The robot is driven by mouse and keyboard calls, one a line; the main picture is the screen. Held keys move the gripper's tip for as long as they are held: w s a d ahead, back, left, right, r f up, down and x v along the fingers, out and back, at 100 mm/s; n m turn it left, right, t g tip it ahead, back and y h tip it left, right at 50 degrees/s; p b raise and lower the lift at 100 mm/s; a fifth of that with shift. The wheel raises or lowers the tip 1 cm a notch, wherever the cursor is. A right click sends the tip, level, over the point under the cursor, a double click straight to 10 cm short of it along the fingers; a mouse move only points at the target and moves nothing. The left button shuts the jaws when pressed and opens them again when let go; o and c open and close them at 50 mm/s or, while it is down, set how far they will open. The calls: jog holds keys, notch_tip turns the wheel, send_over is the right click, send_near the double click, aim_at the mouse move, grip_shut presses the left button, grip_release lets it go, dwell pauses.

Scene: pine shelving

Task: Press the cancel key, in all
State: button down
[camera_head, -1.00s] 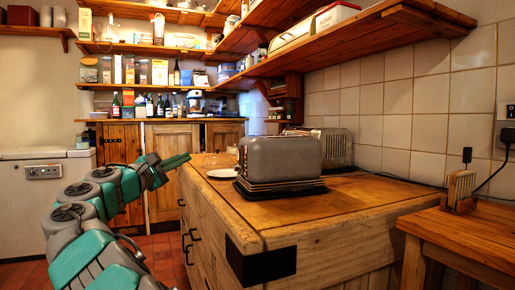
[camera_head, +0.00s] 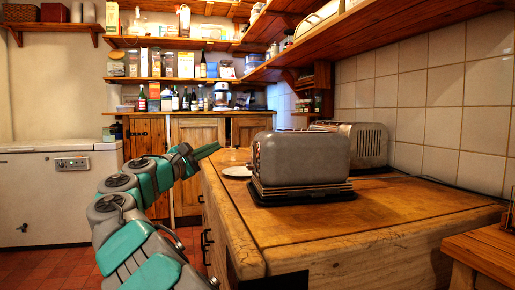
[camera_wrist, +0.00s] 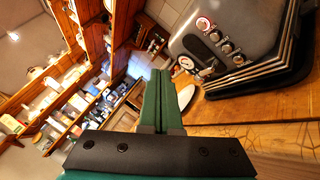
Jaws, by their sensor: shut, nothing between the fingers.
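A grey toaster (camera_head: 305,157) stands on the wooden counter (camera_head: 400,215). In the wrist view the end face of the toaster (camera_wrist: 255,30) is at upper right, tilted in the picture. It carries a row of several round buttons (camera_wrist: 221,42); the top one (camera_wrist: 203,24) has a glowing red ring. A dial (camera_wrist: 186,62) and a lever (camera_wrist: 207,70) sit beside the row. The labels are too small to tell which button is cancel. My gripper (camera_wrist: 160,75) is shut and empty, its green fingers left of and apart from the toaster. In the head view my gripper (camera_head: 208,150) is left of the toaster.
Loaded shelves (camera_head: 165,80) line the back and run overhead at right. Open floor (camera_head: 50,268) lies left of the counter.

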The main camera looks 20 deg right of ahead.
aim_at(258, 146)
jog(key=d+b, duration=0.5)
jog(key=d, duration=0.3)
jog(key=shift+s+d, duration=0.3)
jog(key=shift+s, duration=0.15)
dwell(1.7)
jog(key=shift+d, duration=0.4)
jog(key=shift+s+d, duration=0.1)
jog(key=shift+d, duration=0.25)
dwell(0.5)
jog(key=shift+a+p, duration=0.15)
jog(key=shift+p, duration=0.15)
jog(key=shift+a+p, duration=0.35)
jog(key=shift+a, duration=0.25)
